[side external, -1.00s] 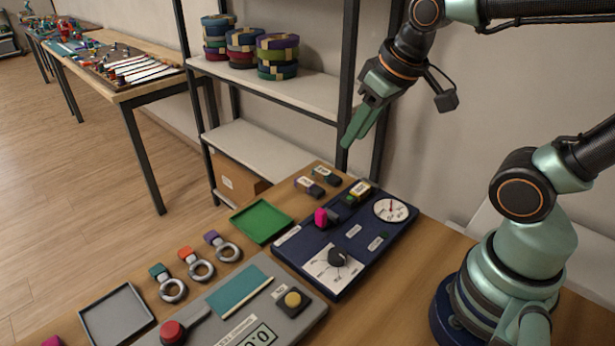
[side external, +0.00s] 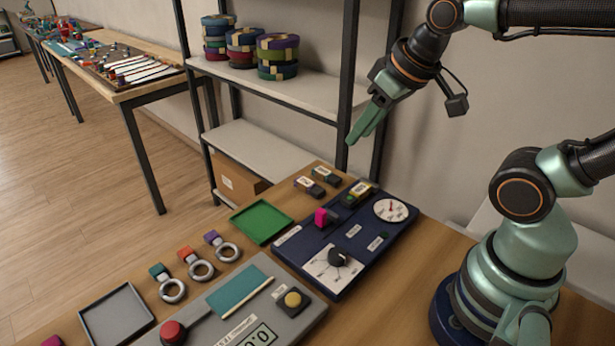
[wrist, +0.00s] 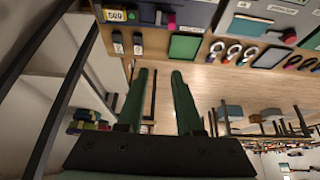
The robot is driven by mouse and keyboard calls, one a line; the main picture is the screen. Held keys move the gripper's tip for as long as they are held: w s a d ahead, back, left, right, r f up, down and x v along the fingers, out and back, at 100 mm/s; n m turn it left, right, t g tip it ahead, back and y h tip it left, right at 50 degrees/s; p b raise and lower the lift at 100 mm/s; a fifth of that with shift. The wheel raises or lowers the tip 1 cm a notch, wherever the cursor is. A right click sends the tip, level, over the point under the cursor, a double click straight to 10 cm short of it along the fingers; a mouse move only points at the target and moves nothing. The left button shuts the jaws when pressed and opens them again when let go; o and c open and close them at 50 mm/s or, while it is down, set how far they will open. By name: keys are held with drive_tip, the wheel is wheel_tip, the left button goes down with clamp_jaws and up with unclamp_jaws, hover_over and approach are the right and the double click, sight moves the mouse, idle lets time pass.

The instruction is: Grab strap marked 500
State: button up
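A block with a yellow label (side external: 359,192) sits at the far-left corner of the dark blue panel (side external: 345,285). In the wrist view this yellow label (wrist: 115,15) seems to read 500, at the top left. Two dark straps with white labels, one nearer the left (side external: 307,186) and one nearer the right (side external: 326,175), lie on the table beyond the panel; their marks are too small to read. My gripper (side external: 352,140) is in the air above the table's far end, apart from everything. In the wrist view its green fingers (wrist: 159,75) are spread, with nothing between them.
The blue panel carries a magenta knob (side external: 321,217), a dial gauge (side external: 390,208) and a black rotary knob (side external: 338,257). A green tray (side external: 262,222) lies left of it. A shelf rack (side external: 290,85) with coiled straps stands behind, its post close to my gripper in the side view.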

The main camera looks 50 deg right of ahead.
drive_tip(key=shift+o, duration=0.3)
drive_tip(key=o, duration=0.6)
drive_tip(key=m+g, duration=0.6)
drive_tip(key=m, duration=1.2)
hover_over(358, 190)
wheel_tip(358, 190, down, 10)
wheel_tip(358, 190, down, 12)
drive_tip(key=shift+f, duration=0.1)
